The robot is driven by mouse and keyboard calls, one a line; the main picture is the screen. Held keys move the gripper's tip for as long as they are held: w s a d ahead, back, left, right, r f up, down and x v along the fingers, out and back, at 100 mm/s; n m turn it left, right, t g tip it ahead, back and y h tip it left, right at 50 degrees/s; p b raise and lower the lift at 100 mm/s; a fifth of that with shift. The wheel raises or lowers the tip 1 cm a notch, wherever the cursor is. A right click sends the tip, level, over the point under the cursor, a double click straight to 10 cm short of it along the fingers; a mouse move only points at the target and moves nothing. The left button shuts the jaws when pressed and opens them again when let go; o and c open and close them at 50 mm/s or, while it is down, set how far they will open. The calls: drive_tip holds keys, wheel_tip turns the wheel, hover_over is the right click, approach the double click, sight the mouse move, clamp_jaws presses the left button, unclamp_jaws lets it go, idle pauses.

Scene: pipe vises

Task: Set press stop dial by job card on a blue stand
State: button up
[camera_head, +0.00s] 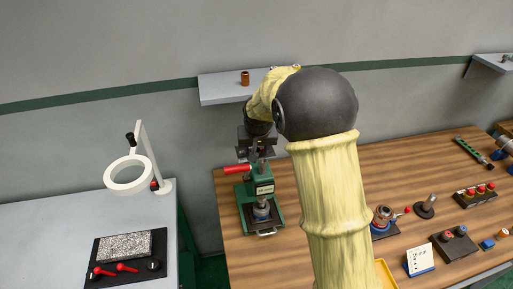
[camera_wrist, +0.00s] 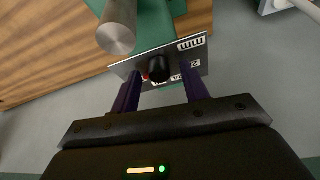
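The green press (camera_head: 262,188) stands on the wooden bench, with a red lever handle (camera_head: 238,169) to its left. In the wrist view, a black dial knob (camera_wrist: 159,67) sits on a pale plate (camera_wrist: 196,54) with dark marks. A small red patch shows beside the knob. My gripper (camera_wrist: 160,80) is open, its two dark purple fingers apart on either side of the knob, with gaps visible. Whether the fingertips reach the knob's depth I cannot tell. The job card (camera_head: 420,259) stands on a blue stand at the bench's front; its writing is too small to read.
A metal cylinder (camera_wrist: 117,28) of the press lies close to the left finger. A wall shelf (camera_head: 222,91) holds a brown cylinder (camera_head: 245,78). A ring magnifier (camera_head: 128,174) stands on the left table. Several tools and parts occupy the bench to the right.

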drive_tip(key=b+v, duration=0.2)
drive_tip(key=v, duration=1.5)
drive_tip(key=shift+r+b, duration=0.25)
drive_tip(key=shift+b, duration=0.1)
drive_tip(key=shift+f, duration=0.1)
drive_tip(key=s+d+f+g, duration=0.1)
drive_tip(key=s+d+f, duration=0.5)
drive_tip(key=s+f, duration=0.3)
drive_tip(key=s+d+f+g, duration=0.1)
drive_tip(key=s+d+f, duration=0.6)
drive_tip(key=s+f, duration=0.3)
drive_tip(key=shift+s+f+m, duration=0.25)
drive_tip(key=shift+s+m, duration=0.05)
drive_tip(key=shift+s, duration=0.35)
